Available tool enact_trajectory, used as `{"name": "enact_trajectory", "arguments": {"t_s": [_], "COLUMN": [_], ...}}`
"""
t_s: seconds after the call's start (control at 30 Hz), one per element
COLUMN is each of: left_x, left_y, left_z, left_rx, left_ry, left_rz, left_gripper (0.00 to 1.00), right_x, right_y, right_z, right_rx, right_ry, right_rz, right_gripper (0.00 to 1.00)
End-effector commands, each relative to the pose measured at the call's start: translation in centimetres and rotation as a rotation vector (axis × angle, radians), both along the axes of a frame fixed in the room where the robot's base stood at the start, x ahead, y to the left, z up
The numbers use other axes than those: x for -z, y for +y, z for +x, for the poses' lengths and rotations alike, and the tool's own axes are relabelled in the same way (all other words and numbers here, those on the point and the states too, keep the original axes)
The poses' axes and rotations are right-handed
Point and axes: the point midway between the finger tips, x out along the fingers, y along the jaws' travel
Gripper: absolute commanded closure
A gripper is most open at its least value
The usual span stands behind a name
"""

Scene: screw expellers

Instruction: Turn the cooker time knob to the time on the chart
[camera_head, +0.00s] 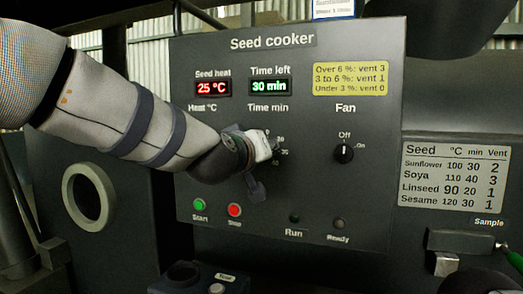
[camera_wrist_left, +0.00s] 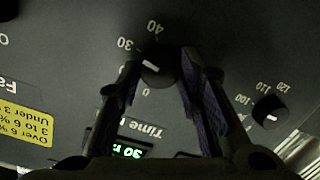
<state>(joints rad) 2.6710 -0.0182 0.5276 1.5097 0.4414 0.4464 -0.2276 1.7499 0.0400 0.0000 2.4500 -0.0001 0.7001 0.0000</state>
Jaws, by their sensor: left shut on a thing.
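The black time knob (camera_wrist_left: 157,68) sits between the two fingers of my left gripper (camera_wrist_left: 160,72) in the left wrist view, which shows the panel upside down. The gripper is shut on it. Its white mark points about toward the 30. In the head view my left gripper (camera_head: 258,150) covers the knob. The green time display (camera_head: 269,86) reads 30 min; it also shows in the wrist view (camera_wrist_left: 128,151). The chart (camera_head: 455,178) gives minutes: Sunflower 30, Soya 40, Linseed 20, Sesame 30. My right gripper is not in view.
The heat knob (camera_wrist_left: 269,112) stands clear beside the right finger. The heat display (camera_head: 213,88) reads 25 °C. The fan knob (camera_head: 344,152) is at Off. A green Start button (camera_head: 200,205) and a red button (camera_head: 234,210) lie below my arm. A card at the top is cut off.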

Motion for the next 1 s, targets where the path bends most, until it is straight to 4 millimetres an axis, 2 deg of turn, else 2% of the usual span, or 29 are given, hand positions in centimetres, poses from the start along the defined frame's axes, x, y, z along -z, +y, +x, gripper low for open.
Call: {"name": "enact_trajectory", "arguments": {"t_s": [0.5, 0.53, 0.6, 0.9, 1.0], "left_x": [-0.2, -0.2, -0.2, -0.1, -0.2], "left_y": [0.0, 0.0, 0.0, 0.0, 0.3], "left_z": [0.0, 0.0, 0.0, -0.1, -1.2], "left_rx": [-0.001, -0.001, -0.001, 0.000, 0.001], "left_ry": [-0.009, -0.008, -0.008, -0.006, -0.005], "left_rz": [0.015, 0.015, 0.015, 0.016, 0.016], "left_gripper": [0.95, 0.63, 0.47, 0.47, 0.47], "right_x": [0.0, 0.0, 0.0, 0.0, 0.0], "right_y": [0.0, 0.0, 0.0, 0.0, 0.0], "right_z": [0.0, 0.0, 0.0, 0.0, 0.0], "right_rx": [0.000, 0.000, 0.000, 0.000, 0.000], "right_ry": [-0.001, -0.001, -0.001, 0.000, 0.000], "right_rz": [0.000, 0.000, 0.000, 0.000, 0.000], "right_gripper": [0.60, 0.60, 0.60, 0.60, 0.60]}}
